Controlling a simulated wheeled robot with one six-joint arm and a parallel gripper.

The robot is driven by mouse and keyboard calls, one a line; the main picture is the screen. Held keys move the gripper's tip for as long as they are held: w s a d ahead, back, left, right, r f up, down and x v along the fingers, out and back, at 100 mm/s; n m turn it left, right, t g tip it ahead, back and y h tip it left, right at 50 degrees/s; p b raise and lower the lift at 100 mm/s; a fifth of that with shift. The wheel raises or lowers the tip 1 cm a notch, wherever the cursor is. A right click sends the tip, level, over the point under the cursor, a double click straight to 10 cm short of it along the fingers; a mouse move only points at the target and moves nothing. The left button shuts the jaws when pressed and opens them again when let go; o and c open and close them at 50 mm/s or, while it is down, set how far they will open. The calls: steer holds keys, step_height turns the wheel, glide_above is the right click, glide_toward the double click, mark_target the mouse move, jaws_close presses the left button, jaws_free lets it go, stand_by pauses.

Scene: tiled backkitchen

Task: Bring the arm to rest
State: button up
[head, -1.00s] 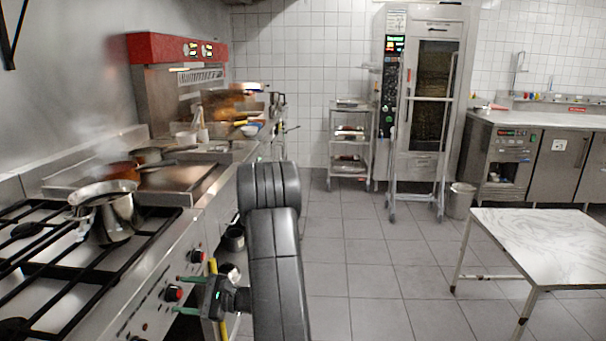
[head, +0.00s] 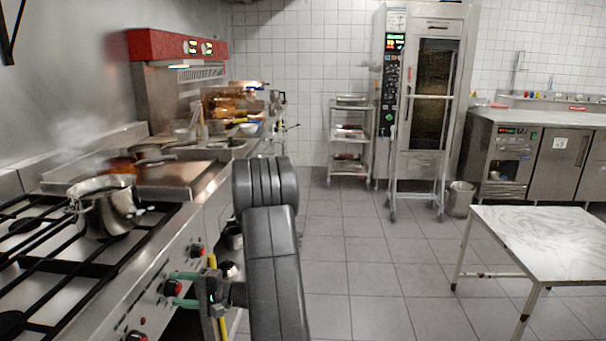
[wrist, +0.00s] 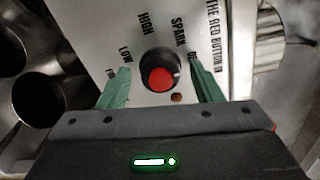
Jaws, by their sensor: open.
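My gripper (head: 172,288) is at the front panel of the stove, its green fingers spread apart. In the wrist view my gripper (wrist: 160,84) has one finger on each side of a red-faced knob (wrist: 160,72). Small gaps show between the fingers and the knob, and nothing is held. Panel lettering around the knob reads LOW, HIGH and SPARK. My dark arm rises in the middle of the head view and bends down to the gripper.
The stove (head: 120,282) fills the left, with a steel pot (head: 106,208) on its grate. More knobs (head: 197,251) line the panel. A marble-topped table (head: 540,240) stands at right, and a rack (head: 350,140) and tall oven (head: 425,100) behind. Tiled floor (head: 375,255) between is clear.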

steer(key=n+p, duration=0.1)
steer(key=n, duration=0.3)
steer(key=shift+n+p, duration=1.65)
steer(key=shift+n, duration=0.75)
